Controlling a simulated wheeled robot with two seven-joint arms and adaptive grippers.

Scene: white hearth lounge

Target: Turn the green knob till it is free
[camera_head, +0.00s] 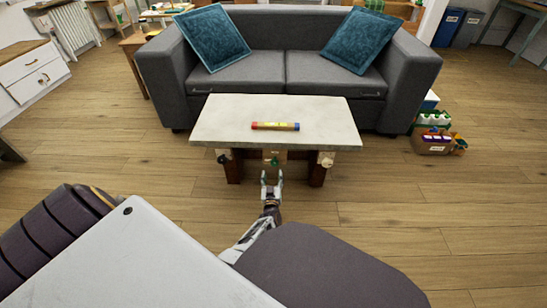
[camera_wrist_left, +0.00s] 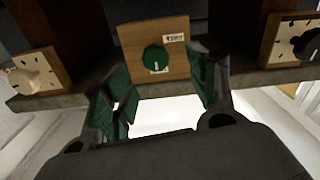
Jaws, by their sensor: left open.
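The green knob (camera_head: 273,161) is on a wooden panel on the near side of the low table. In the left wrist view the knob (camera_wrist_left: 155,58) is round, with a pale mark, on a square wooden plate (camera_wrist_left: 176,34) with a small label. My left gripper (camera_head: 271,179) is open just in front of the knob. In the wrist view its green-padded fingers (camera_wrist_left: 157,72) stand apart on either side of the knob, with a visible gap and no clear contact. My right gripper is not in view.
A dark knob (camera_head: 222,158) and a pale knob (camera_head: 327,162) flank the green one on their own panels. A striped red, yellow and blue stick (camera_head: 275,126) lies on the tabletop (camera_head: 225,115).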

